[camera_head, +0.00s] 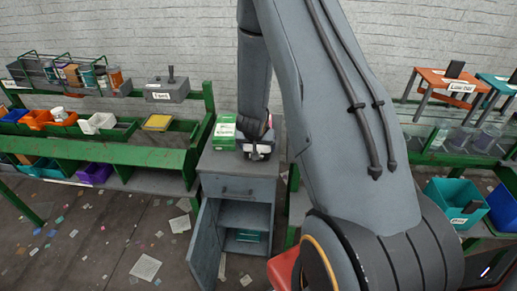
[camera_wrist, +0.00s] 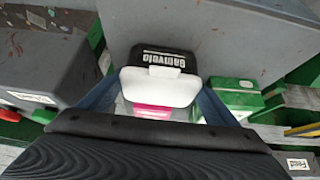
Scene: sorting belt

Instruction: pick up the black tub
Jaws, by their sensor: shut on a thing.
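The black tub (camera_wrist: 162,58) shows in the wrist view as a black body with white lettering. A white part (camera_wrist: 160,88) and a pink patch (camera_wrist: 152,111) show on the side nearer the camera. My gripper (camera_wrist: 158,95) has one finger on each side of it and is shut on it. In the head view my gripper (camera_head: 258,147) is low over the top of a grey cabinet (camera_head: 236,163), and the tub there is mostly hidden by my arm. I cannot tell whether the tub touches the cabinet top.
A green box (camera_head: 225,131) stands close left of my gripper on the cabinet; it also shows in the wrist view (camera_wrist: 240,98). The cabinet door (camera_head: 205,245) hangs open. A green rack (camera_head: 120,152) with bins stands left. A teal bin (camera_head: 455,203) is at right.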

